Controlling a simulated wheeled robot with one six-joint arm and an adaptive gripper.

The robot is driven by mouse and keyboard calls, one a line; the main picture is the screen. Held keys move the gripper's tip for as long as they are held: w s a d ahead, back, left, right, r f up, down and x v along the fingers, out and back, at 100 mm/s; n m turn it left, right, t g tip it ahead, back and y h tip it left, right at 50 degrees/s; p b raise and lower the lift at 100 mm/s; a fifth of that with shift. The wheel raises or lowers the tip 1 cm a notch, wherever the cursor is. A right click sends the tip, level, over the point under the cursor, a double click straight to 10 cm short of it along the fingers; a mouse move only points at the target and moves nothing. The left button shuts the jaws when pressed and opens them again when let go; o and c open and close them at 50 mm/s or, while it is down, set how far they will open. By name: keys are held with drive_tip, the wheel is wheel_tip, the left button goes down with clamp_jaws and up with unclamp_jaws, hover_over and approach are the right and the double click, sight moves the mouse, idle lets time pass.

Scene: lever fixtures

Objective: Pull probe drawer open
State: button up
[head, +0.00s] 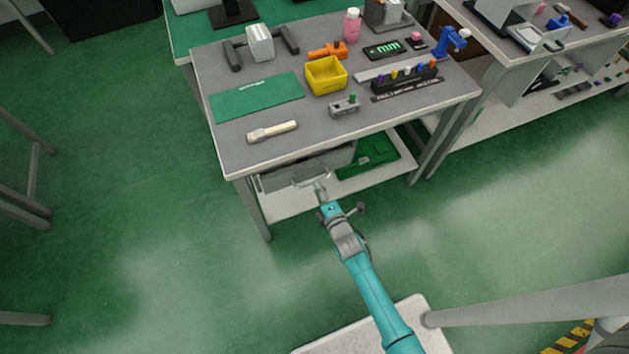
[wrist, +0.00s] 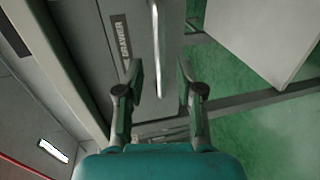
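The probe drawer (head: 282,176) is a grey box front under the near edge of the workbench. In the wrist view its front (wrist: 95,50) carries a dark label that ends in "RAWER". Its pale bar handle (wrist: 158,55) stands off the front; the handle also shows in the head view (head: 310,182). My gripper (wrist: 159,72) is open, with one finger on each side of the handle's end and a visible gap on both sides. In the head view my gripper (head: 320,189) is right at the handle. The drawer looks shut or nearly so; I cannot tell exactly.
The grey workbench top (head: 225,145) overhangs the drawer. It holds a yellow bin (head: 326,76), a green mat (head: 256,97) and several small fixtures. A green tray (head: 370,157) lies on the lower shelf to the drawer's right. The green floor in front is mostly clear.

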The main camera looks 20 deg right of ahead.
drive_tip(key=shift+x, duration=2.15)
clamp_jaws()
